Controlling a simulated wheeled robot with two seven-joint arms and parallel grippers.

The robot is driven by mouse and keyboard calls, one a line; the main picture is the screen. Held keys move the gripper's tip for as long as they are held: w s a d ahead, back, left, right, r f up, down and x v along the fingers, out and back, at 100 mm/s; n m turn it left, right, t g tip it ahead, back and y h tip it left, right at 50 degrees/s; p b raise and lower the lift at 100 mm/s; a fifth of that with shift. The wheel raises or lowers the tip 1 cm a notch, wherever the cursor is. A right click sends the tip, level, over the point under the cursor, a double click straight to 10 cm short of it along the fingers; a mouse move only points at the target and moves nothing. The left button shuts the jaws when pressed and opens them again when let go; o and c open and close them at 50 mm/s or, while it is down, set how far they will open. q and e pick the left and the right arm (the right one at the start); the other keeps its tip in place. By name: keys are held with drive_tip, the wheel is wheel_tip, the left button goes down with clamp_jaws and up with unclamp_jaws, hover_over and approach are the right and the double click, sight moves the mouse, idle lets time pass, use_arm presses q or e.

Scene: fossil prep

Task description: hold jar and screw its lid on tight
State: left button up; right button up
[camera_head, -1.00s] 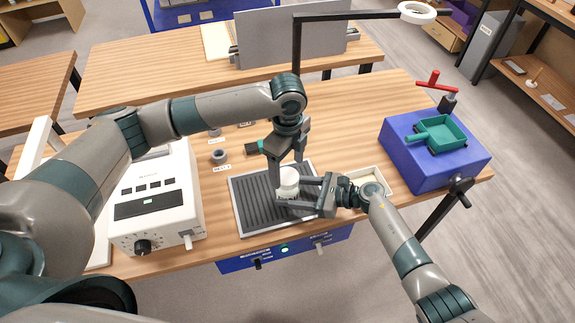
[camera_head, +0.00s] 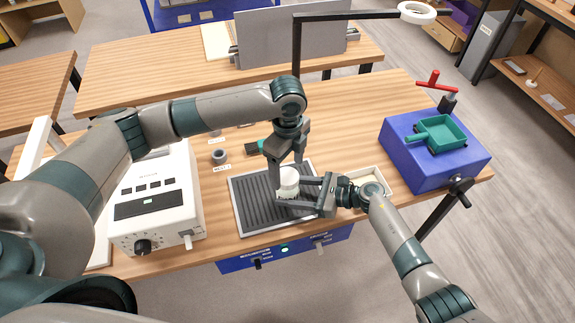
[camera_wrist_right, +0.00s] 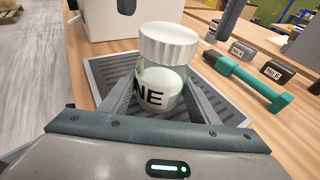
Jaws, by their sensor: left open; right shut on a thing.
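The glass jar (camera_wrist_right: 160,92) stands upright on the grey ribbed mat, with pale contents and dark letters reading "NE" on its side. Its white ribbed lid (camera_wrist_right: 168,44) sits level on top; how tight it is cannot be told. The lid also shows in the head view (camera_head: 289,175). My right gripper (camera_head: 298,193) is shut on the jar body from the right, one finger on each side, below the lid. My left gripper (camera_head: 286,172) points down from above at the lid, its fingers open and spread around or just above it.
The ribbed mat in its tray (camera_head: 250,209) lies beneath the jar. A white machine (camera_head: 157,205) stands at left, and a blue block with a green tray (camera_head: 437,135) at right. A green-handled tool (camera_wrist_right: 245,80) and small labelled blocks (camera_wrist_right: 238,50) lie behind the mat.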

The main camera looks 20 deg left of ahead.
sight(289, 177)
use_arm(q)
drive_tip(key=shift+f, duration=1.25)
